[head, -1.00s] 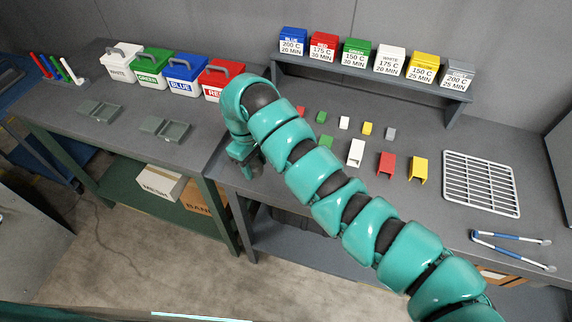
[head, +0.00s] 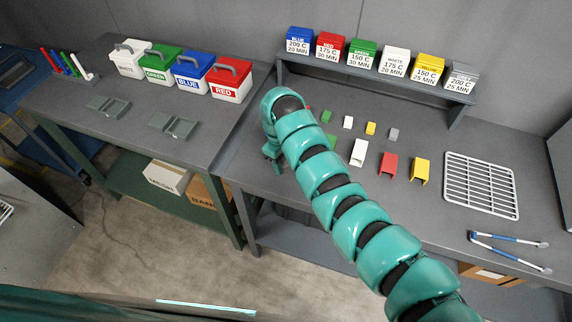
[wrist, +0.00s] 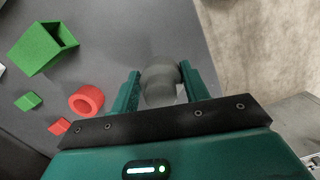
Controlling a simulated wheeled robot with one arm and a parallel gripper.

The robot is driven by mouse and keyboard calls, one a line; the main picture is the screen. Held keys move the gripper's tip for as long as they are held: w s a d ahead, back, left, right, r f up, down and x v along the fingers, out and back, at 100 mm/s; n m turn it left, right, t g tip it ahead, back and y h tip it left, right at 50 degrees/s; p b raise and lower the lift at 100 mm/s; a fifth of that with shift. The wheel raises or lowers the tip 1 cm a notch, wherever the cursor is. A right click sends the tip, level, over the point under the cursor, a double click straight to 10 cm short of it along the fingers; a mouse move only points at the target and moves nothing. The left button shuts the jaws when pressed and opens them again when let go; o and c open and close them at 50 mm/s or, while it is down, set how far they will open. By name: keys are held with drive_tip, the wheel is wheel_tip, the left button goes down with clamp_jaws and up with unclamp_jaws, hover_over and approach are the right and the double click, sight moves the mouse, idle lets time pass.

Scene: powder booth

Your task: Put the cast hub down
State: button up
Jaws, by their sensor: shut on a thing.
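The cast hub (wrist: 160,82) is a grey rounded cylinder. In the wrist view it sits between the two green fingers of my gripper (wrist: 162,92), which is shut on it. In the head view my gripper (head: 271,158) points down over the left part of the right grey table (head: 290,190), near its front edge. The hub is hidden behind my arm there. I cannot tell whether the hub touches the tabletop.
In the wrist view a red ring (wrist: 86,100) and a green open box (wrist: 42,48) lie left of the hub. The table edge and floor (wrist: 255,50) are to the right. A white rack (head: 481,185) and blue-handled tongs (head: 508,241) lie farther right.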

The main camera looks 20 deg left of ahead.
drive_tip(key=shift+w+d+f, duration=0.25)
drive_tip(key=shift+w+f, duration=0.05)
drive_tip(key=shift+f, duration=0.05)
drive_tip(key=shift+w+f+p, duration=0.1)
drive_tip(key=shift+f+p, duration=0.4)
drive_tip(key=shift+f, duration=1.15)
drive_tip(key=shift+f, duration=0.15)
drive_tip(key=o, duration=1.1)
drive_tip(key=r+b, duration=0.1)
drive_tip(key=r, duration=0.2)
drive_tip(key=r+b, duration=0.1)
drive_tip(key=r, duration=0.3)
drive_tip(key=a+r+b, duration=0.1)
drive_tip(key=r, duration=0.2)
drive_tip(key=shift+w+a+r+b, duration=0.1)
drive_tip(key=shift+w+r+b, duration=0.15)
drive_tip(key=shift+b, duration=0.15)
drive_tip(key=shift+s+r, duration=0.1)
drive_tip(key=shift+r, duration=0.75)
